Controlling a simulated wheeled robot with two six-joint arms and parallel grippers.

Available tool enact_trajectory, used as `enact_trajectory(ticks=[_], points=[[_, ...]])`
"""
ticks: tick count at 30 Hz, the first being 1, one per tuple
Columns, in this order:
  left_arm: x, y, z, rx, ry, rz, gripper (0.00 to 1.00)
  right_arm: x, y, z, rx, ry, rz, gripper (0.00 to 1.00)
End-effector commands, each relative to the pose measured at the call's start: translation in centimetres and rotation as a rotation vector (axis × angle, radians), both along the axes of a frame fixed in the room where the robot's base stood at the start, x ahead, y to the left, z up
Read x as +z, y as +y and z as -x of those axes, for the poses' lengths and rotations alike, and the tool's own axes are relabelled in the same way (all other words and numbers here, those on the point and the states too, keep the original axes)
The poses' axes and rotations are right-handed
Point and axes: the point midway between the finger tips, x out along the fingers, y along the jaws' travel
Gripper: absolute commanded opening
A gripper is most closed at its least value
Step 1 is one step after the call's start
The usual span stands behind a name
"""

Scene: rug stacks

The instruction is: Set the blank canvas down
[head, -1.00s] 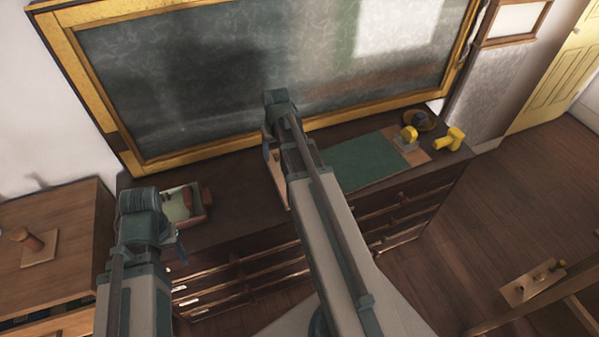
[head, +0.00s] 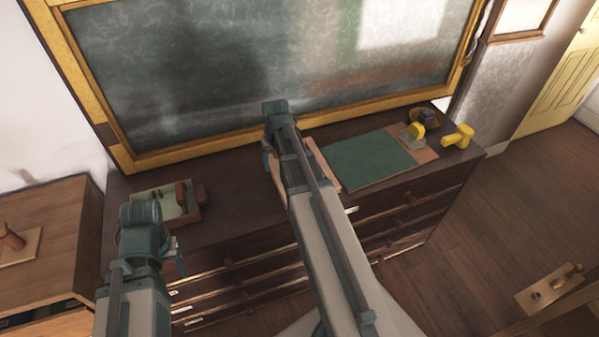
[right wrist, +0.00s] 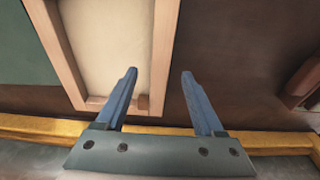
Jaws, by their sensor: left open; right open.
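The blank canvas, a cream panel in a pale wooden frame, lies on the dark cabinet top, partly hidden by my right arm; its right frame edge (head: 325,165) shows beside a green mat. In the right wrist view the cream panel (right wrist: 108,45) fills the left middle. My right gripper (right wrist: 158,73) is open; its left finger overlaps the canvas's frame in the picture and its right finger is over dark wood. I cannot tell whether a finger touches the frame. My left gripper (head: 179,260) is open, in front of the cabinet at the left, away from the canvas.
A small tray (head: 170,204) with reddish blocks sits left. A framed chalkboard (head: 250,70) stands behind. The cabinet top between tray and canvas is clear.

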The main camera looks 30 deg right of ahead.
Motion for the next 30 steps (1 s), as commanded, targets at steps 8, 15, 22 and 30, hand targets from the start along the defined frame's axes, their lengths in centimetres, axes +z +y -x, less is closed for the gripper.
enact_trajectory(ticks=[8,15,22,30], points=[[-3.7,0.0,0.0,0.0,0.0,0.0,0.65,-3.7,0.1,-0.3,0.0,0.0,0.0,0.7],[-4.8,0.0,0.0,-0.001,0.0,0.0,0.65,-4.8,0.0,-0.5,0.0,0.0,0.0,0.7],[-4.7,0.0,0.0,-0.001,0.0,0.0,0.65,-4.7,0.0,-0.5,0.0,0.0,0.0,0.59],[-4.7,0.0,0.0,0.0,0.0,0.0,0.65,-4.7,0.0,-0.5,0.0,0.0,0.0,0.11]])
